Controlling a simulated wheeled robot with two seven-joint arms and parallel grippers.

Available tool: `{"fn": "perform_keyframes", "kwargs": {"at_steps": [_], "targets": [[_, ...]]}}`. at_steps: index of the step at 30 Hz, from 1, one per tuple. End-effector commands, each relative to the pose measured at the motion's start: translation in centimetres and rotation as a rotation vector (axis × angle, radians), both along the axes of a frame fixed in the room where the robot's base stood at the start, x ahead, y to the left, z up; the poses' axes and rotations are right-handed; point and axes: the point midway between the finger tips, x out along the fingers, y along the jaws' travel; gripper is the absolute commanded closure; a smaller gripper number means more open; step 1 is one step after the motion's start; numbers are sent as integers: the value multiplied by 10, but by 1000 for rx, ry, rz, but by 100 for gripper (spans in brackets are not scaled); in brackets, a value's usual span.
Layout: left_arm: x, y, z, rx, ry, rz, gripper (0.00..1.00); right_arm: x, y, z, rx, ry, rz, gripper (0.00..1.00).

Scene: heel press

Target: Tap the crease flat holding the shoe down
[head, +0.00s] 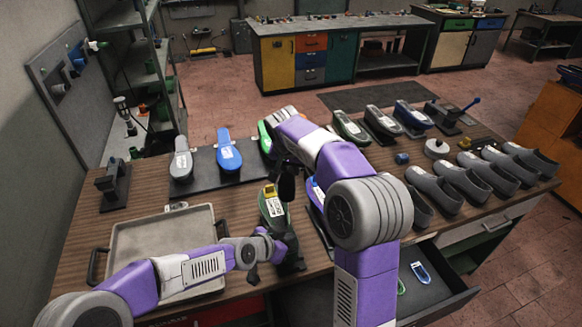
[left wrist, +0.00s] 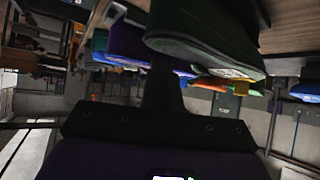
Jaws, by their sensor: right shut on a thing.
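A dark green shoe (head: 272,208) with a pale label stands toe-away on a dark stand (head: 291,252) at the table's front edge. It looks like the dark green form (left wrist: 205,35) close above the fingers in the left wrist view. My left gripper (head: 268,246) is low beside the shoe's near left side; its jaw opening and any contact are unclear. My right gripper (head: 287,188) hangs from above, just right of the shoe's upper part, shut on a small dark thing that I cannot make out. The crease is too small to see.
A grey tray (head: 150,245) lies left, under my left arm. A blue shoe (head: 229,153) and a grey one (head: 181,160) stand on a dark mat behind. Several grey shoes (head: 480,172) line the right. An open drawer (head: 440,290) juts out at front right.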

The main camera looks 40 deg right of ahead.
Motion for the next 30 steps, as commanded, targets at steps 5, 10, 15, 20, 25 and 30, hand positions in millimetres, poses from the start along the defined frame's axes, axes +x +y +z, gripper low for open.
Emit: {"fn": "perform_keyframes", "kwargs": {"at_steps": [5, 10, 15, 20, 25, 30], "targets": [[0, 0, 0, 0, 0, 0, 100, 0, 0, 1, 0, -3, 0, 100], [0, 0, -1, 0, 0, 0, 100, 0, 0, 1, 0, -3, 0, 100], [0, 0, -4, 0, 0, 0, 100, 0, 0, 1, 0, -3, 0, 100], [0, 0, -7, 0, 0, 0, 100, 0, 0, 1, 0, -3, 0, 100], [0, 0, -11, 1, 1, 1, 100, 0, 0, 1, 0, -3, 0, 100], [0, 0, -14, 1, 1, 1, 100, 0, 0, 1, 0, -3, 0, 100]]}}
